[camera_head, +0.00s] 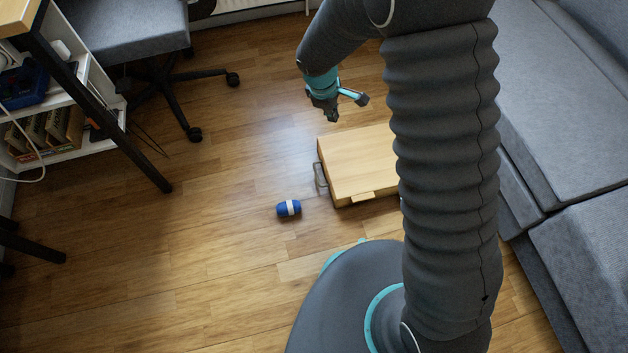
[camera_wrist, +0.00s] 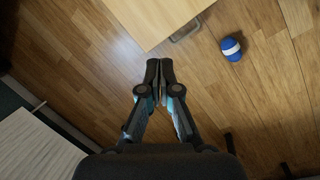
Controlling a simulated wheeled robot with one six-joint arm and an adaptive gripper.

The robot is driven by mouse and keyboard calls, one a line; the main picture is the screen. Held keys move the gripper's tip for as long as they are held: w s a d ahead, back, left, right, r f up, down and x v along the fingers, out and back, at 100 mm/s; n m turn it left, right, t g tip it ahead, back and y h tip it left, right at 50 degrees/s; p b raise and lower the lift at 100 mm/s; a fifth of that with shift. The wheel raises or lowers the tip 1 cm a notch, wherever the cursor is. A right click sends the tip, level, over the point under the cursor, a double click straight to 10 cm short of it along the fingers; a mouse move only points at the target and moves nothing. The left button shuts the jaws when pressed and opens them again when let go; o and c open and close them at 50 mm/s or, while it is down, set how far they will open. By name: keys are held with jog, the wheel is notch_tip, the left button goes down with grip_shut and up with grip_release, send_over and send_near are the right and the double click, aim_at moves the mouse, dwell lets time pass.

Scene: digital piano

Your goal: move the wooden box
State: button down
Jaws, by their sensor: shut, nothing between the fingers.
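The wooden box (camera_head: 358,160) is light-coloured and flat-topped and sits on the floor. A metal handle (camera_head: 321,175) is on its left side and a small wooden tab shows at its front edge. My arm's column hides its right part. In the wrist view the box (camera_wrist: 150,18) is at the top, cut by the frame edge, with the handle (camera_wrist: 185,32) at its lower right. My gripper (camera_head: 332,118) is above the floor by the box's far left corner, apart from it. In the wrist view my gripper (camera_wrist: 160,62) has its fingertips together with nothing between them.
A blue roll with a white band (camera_head: 289,208) lies on the floor left of the box. A grey sofa (camera_head: 560,110) stands at the right. An office chair (camera_head: 135,40), a desk leg and a shelf (camera_head: 60,110) are at the left. The floor between is clear.

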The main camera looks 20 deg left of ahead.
jog(key=s+a+f+n, duration=0.2)
jog(key=s+a+f, duration=0.1)
jog(key=f, duration=0.5)
jog(key=s+a+f+n+h, duration=0.1)
jog(key=s+a+f+n, duration=0.2)
jog(key=f, duration=0.6)
jog(key=s+a+f+n, duration=0.2)
jog(key=a+f, duration=0.2)
jog(key=f, duration=0.4)
jog(key=shift+g, duration=0.3)
jog(key=b+x, duration=0.1)
jog(key=x, duration=0.8)
jog(key=shift+w+d, duration=0.1)
jog(key=shift+w, duration=0.05)
jog(key=d, duration=0.1)
jog(key=w+d, duration=0.1)
jog(key=shift+w+d+f, duration=0.1)
jog(key=shift+w+d, duration=0.15)
jog(key=shift+d, duration=0.05)
jog(key=shift+w+d, duration=0.25)
jog(key=shift+d, duration=0.2)
